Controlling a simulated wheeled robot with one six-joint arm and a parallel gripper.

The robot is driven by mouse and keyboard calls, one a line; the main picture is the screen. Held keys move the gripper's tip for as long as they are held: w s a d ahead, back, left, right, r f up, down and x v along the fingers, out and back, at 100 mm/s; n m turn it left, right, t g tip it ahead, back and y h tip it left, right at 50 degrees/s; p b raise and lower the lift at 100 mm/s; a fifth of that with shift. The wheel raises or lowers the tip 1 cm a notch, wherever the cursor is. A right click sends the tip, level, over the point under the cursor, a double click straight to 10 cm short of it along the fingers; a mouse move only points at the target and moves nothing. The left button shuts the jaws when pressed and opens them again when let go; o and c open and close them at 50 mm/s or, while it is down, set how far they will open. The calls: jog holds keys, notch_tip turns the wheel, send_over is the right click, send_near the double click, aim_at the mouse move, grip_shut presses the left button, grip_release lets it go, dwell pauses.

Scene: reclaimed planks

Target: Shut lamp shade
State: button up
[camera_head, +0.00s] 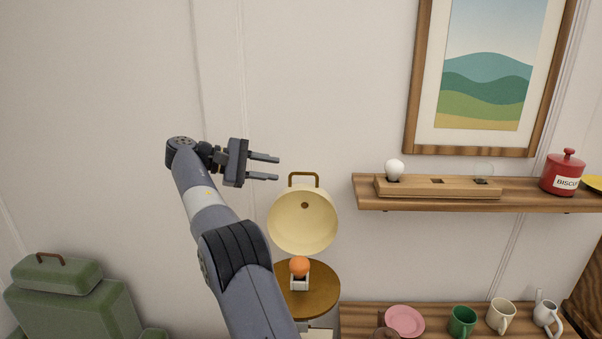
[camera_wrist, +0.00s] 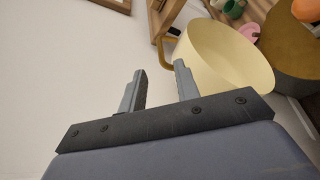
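The cream lamp shade (camera_head: 303,230) is tipped open, its hollow inside facing the head camera. A brown handle (camera_head: 304,174) stands at its top edge. An orange bulb (camera_head: 299,266) sits in a white holder (camera_head: 300,283) on the round brown lamp base (camera_head: 322,290) below the shade. My gripper (camera_head: 279,169) is open and empty, up and to the left of the handle, apart from it. In the wrist view, the shade (camera_wrist: 225,55) and its handle (camera_wrist: 166,48) lie beyond my open fingers (camera_wrist: 160,80), to the right.
A wooden shelf (camera_head: 400,204) on the right holds a bulb rack (camera_head: 440,190) and a red biscuit jar (camera_head: 563,175). A lower shelf (camera_head: 355,320) carries several mugs and a pink dish (camera_head: 405,321). A green chair (camera_head: 75,300) is at lower left. The wall left of my gripper is clear.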

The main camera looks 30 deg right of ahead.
aim_at(299, 173)
jog(key=x, duration=0.9)
jog(key=shift+s+d+f, duration=0.1)
jog(key=shift+d, duration=0.2)
jog(key=shift+c, duration=0.2)
grip_shut()
